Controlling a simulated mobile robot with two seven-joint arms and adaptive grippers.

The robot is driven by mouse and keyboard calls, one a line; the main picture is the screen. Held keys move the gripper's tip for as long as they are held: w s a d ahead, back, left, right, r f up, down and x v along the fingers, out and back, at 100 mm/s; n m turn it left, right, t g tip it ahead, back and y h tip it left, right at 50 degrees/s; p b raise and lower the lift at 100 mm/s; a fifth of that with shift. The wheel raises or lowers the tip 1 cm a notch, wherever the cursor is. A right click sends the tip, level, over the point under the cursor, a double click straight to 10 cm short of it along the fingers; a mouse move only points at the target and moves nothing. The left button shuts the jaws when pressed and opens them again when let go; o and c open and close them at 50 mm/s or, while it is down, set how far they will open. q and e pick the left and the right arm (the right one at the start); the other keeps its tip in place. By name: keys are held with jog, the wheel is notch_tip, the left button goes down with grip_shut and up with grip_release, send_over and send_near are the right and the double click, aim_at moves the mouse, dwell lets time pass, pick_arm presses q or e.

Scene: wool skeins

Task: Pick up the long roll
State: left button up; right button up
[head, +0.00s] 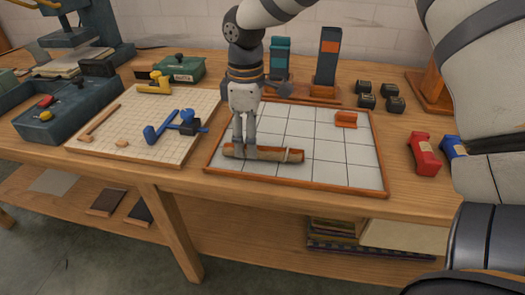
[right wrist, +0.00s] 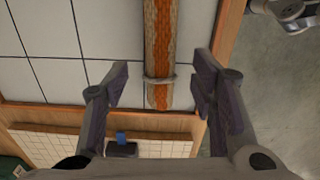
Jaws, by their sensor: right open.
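The long roll (head: 272,155) is a thin brown and orange cylinder with a pale band around it. It lies flat along the front edge of a white tiled tray (head: 345,170) with an orange-brown rim. My right gripper (head: 245,152) points down over its left part. In the right wrist view the roll (right wrist: 163,40) runs between the open fingers of that gripper (right wrist: 161,82), with a gap on each side. A banded end of the roll shows there. My left gripper is not in view.
A small orange block (head: 346,119) lies on the tray. A pegboard (head: 185,105) with blue and yellow pieces is to the left. Dark upright blocks (head: 328,62) stand behind the tray, small black cubes (head: 378,94) behind right, and a red piece (head: 424,154) to the right.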

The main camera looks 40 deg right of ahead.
notch_tip(320, 180, down, 3)
jog(key=shift+r, duration=0.1)
grip_shut()
jog(key=shift+r, duration=0.15)
